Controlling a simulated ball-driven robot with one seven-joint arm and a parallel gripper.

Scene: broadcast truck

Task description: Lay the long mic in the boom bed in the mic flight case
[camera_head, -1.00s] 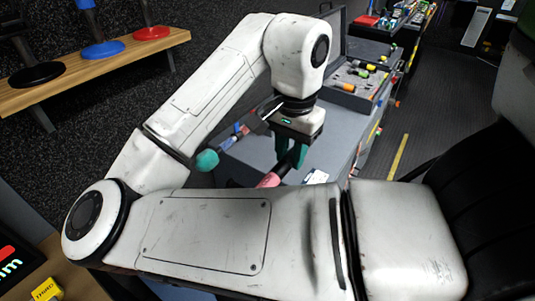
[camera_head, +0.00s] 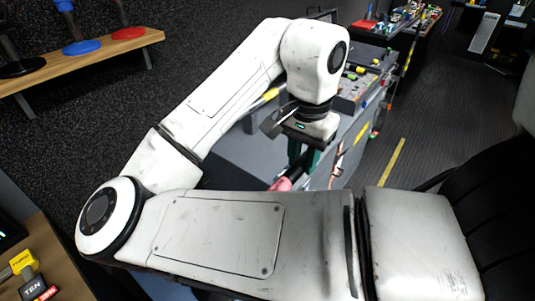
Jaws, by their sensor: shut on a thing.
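My gripper (camera_head: 303,157) hangs fingers down over the grey counter, at the middle of the view. Its green fingers are shut on a slim thing with a pink end (camera_head: 285,184), which I take to be the long mic. Most of it is hidden behind my own arm, so its length and tilt cannot be told. The mic flight case (camera_head: 347,106) stands open on the counter behind and right of the gripper, with several colour-banded pieces in it. My wrist covers part of the case. The boom bed cannot be made out.
The grey counter (camera_head: 240,150) has bare room left of the gripper. A yellow-banded piece (camera_head: 268,96) shows behind my forearm. A wooden shelf (camera_head: 85,67) with several stands is on the left wall. Small yellow and black blocks (camera_head: 33,287) lie at lower left.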

